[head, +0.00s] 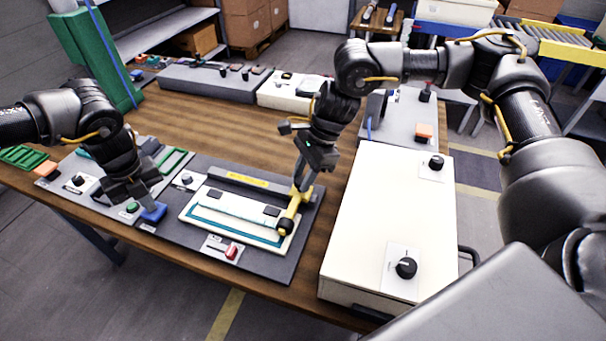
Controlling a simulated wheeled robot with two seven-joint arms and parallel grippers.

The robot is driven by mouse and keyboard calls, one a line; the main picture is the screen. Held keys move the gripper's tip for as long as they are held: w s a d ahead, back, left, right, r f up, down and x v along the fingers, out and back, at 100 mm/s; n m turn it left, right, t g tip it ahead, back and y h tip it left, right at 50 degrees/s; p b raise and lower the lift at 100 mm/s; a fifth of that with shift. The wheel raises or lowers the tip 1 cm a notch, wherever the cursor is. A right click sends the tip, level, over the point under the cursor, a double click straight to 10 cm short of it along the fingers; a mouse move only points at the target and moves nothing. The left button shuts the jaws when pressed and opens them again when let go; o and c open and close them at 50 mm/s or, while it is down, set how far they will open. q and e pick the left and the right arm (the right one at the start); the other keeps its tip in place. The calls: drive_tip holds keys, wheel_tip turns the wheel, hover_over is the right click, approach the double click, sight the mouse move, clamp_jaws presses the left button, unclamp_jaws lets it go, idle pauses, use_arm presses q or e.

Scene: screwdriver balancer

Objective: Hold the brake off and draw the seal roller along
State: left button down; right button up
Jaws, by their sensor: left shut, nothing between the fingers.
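My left gripper (146,203) is shut and empty, pointing down at a blue block (153,212), likely the brake control, on the dark panel's left edge. Its tips are at or just over the block; I cannot tell whether they press it. The yellow seal roller (295,205), with a dark end, stands tilted at the right end of a cream plate (215,227) edged by a teal strip (235,221). My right gripper (303,186) points down with its fingers around the top of the roller's yellow handle and appears shut on it.
A red switch (231,251) sits in front of the plate, and a dark bar with a yellow label (247,182) runs behind it. A large cream box (388,215) with black knobs stands close on the right. Bare wooden table (220,120) lies behind.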

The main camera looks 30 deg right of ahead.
clamp_jaws()
drive_tip(key=shift+w, duration=0.1)
drive_tip(key=w+a, duration=1.4)
drive_tip(key=a, duration=0.1)
drive_tip(key=shift+w, duration=0.35)
drive_tip(key=shift+w+a, duration=0.4)
use_arm(q)
drive_tip(key=shift+d, duration=0.1)
use_arm(e)
drive_tip(key=shift+r, duration=0.15)
use_arm(q)
drive_tip(key=shift+s, duration=0.1)
use_arm(e)
drive_tip(key=shift+a, duration=0.1)
